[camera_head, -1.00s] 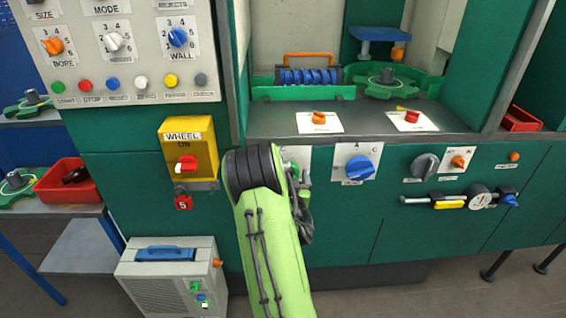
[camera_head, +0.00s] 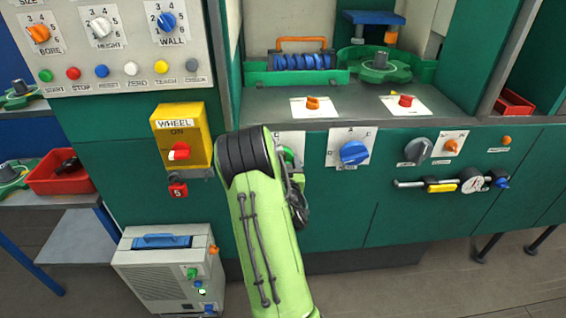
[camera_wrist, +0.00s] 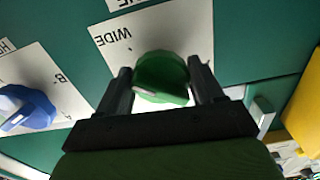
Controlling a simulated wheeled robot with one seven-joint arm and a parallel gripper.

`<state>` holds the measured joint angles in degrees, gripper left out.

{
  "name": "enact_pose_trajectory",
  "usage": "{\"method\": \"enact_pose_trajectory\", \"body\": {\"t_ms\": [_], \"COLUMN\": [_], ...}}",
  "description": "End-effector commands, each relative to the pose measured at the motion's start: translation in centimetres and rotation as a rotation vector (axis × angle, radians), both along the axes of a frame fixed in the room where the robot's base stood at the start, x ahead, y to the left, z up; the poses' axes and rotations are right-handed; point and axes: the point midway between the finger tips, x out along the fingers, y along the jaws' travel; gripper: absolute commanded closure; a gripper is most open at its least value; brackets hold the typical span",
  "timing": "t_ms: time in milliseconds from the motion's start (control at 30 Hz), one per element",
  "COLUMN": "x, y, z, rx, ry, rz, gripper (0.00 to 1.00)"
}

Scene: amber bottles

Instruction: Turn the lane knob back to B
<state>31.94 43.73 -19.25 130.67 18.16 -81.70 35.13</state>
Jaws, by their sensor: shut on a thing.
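A green knob (camera_wrist: 160,75) with a pale pointer mark sits on a white plate (camera_wrist: 120,50) that reads "WIDE" in the wrist view. A tag above this plate is cut off, with only "NE" legible. My gripper (camera_wrist: 163,88) is shut on this knob, one dark finger on each side. In the head view a bit of the green knob (camera_head: 288,154) shows beside my arm, which hides most of its plate. A blue knob (camera_head: 354,152) on a lettered plate stands to its right. It also shows at the left of the wrist view (camera_wrist: 25,108), near a "B".
The yellow WHEEL switch box (camera_head: 181,138) with a red lock (camera_head: 178,190) is left of my arm.

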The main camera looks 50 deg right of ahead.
Motion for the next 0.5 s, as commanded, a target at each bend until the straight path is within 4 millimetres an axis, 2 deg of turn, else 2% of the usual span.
{"method": "enact_pose_trajectory", "body": {"t_ms": [500], "x": [-0.05], "y": [-0.13], "z": [0.07], "rx": [-0.264], "ry": [0.295], "rz": [0.003], "gripper": [0.64]}}
